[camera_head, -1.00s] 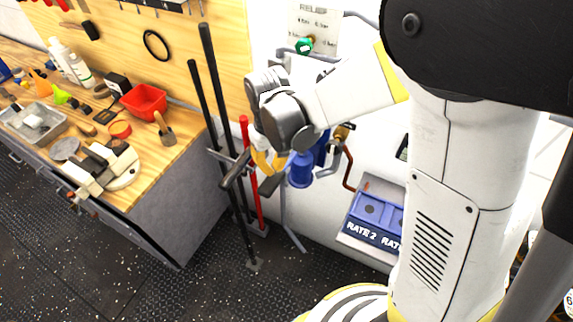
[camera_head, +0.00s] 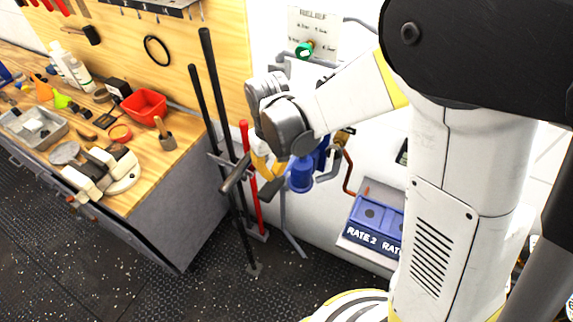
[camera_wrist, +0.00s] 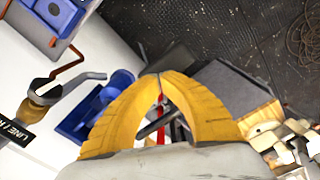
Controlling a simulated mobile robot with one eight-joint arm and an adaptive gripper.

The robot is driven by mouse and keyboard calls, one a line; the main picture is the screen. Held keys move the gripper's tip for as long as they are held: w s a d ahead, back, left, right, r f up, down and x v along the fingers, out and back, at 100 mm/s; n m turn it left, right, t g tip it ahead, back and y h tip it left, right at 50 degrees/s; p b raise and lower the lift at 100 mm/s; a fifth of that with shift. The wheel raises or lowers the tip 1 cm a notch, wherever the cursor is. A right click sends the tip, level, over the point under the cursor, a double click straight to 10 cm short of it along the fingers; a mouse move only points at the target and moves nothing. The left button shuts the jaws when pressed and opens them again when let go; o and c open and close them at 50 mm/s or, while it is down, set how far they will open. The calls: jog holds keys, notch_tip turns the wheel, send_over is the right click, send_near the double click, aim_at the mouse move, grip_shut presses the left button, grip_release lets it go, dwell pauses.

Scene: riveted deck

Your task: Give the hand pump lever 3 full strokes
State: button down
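The hand pump (camera_head: 300,176) is a blue body low on the white wall; its blue body also shows left of the fingers in the wrist view (camera_wrist: 98,108). A dark grip (camera_head: 270,188), which looks like the pump's lever, sits just left of the blue body. My gripper (camera_head: 264,170) reaches down beside it, its yellow fingers close to the grip. In the wrist view my gripper's fingertips (camera_wrist: 158,76) arch together and appear to meet. A slim grey shape and a red strip show through the gap behind them. I cannot tell whether the fingers touch the lever.
A red bar (camera_head: 250,170) and long black bars (camera_head: 225,120) stand in a rack left of the gripper. A wooden workbench (camera_head: 190,160) with tools is farther left. A blue tray (camera_head: 375,215) marked RATE 2 is at right.

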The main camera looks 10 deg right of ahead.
jog(key=shift+f, duration=0.1)
dwell(0.3)
notch_tip(320, 180, down, 13)
jog(key=b, duration=1.2)
notch_tip(320, 180, up, 13)
jog(key=p, duration=0.9)
notch_tip(320, 180, down, 13)
jog(key=b, duration=1.1)
notch_tip(320, 180, up, 14)
jog(key=p, duration=0.9)
jog(key=shift+f+p, duration=0.25)
jog(key=shift+p, duration=0.15)
jog(key=shift+f, duration=0.2)
